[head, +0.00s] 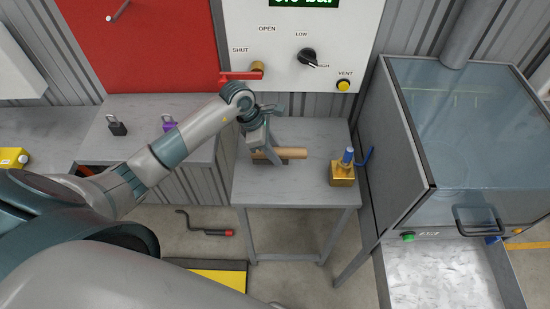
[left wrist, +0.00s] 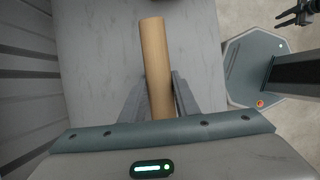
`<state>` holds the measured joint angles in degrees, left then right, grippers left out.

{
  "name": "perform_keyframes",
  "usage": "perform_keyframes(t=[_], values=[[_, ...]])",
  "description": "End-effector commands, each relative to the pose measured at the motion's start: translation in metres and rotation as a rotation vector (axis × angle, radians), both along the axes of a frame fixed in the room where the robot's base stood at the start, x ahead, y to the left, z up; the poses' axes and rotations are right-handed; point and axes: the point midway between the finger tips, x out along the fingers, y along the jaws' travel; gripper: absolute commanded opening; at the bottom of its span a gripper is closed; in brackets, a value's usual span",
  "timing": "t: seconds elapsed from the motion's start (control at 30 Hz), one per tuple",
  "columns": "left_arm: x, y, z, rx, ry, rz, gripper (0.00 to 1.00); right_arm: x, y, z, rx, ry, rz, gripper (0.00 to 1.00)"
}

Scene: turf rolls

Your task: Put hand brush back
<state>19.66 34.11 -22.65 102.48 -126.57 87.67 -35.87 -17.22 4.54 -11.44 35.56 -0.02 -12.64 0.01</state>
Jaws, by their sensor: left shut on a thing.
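The hand brush has a light wooden handle (head: 288,153) and a dark part at its left end, low on a small grey table (head: 290,190). My left gripper (head: 268,154) reaches down over the brush and is shut on it. In the left wrist view the wooden handle (left wrist: 155,60) runs between the two fingers (left wrist: 158,95), pointing away from the palm. The brush's bristle end is mostly hidden by the gripper. I cannot tell whether the brush touches the tabletop. My right gripper is not clearly in the head view; a dark gripper shows at the upper right of the left wrist view (left wrist: 300,14).
A glass-lidded cabinet (head: 420,150) is further right. A control panel with a red lever (head: 240,76) is behind. Padlocks (head: 117,126) lie on the left bench.

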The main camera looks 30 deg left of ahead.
Motion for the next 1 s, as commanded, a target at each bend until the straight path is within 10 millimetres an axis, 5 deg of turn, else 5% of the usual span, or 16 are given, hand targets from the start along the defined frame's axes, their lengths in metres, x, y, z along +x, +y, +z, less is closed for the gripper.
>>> perform_keyframes(t=[0.43,0.87,0.9,1.0], values=[[0.0,0.0,-0.034,-0.001,0.002,0.001,0.07,0.0,0.0,0.016,0.0,-0.001,0.0,0.31],[0.0,0.0,-0.041,0.001,-0.001,-0.001,0.07,0.0,0.0,0.011,0.0,-0.001,0.0,0.31],[0.0,0.0,-0.041,0.001,-0.001,-0.001,0.3,0.0,0.0,0.011,0.0,-0.001,0.0,0.31],[0.0,0.0,-0.04,0.001,0.0,0.0,0.47,0.0,0.0,0.012,0.0,-0.001,0.0,0.31]])
